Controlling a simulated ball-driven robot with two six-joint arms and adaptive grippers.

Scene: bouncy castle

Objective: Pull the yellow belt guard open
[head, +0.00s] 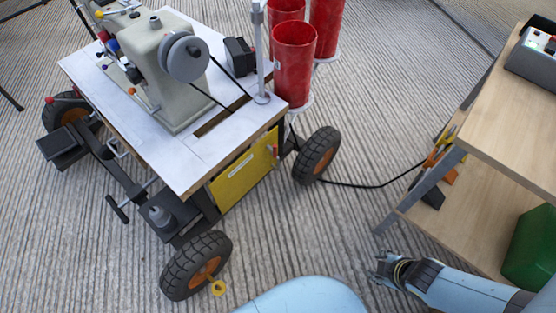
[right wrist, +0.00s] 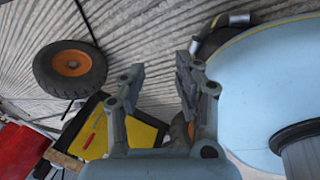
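The yellow belt guard (head: 238,178) is a flat panel on the side of the sewing-machine cart, just below its white top. It looks shut, flush with the side. It carries a pale label strip and a small red piece (head: 275,151) at its right end. In the right wrist view the guard (right wrist: 139,133) is partly hidden behind my gripper, with the red piece to its left. My right gripper (head: 382,268) is low at the right, well apart from the guard. Its two fingers (right wrist: 160,80) are spread and empty. My left gripper is not in view.
The cart has black wheels with orange hubs (head: 317,155); the near wheel (head: 196,266) stands below the guard. Red buckets (head: 294,62) stand behind. A black cable (head: 365,186) runs to a wooden workbench (head: 505,120) at the right. Floor between is mostly clear.

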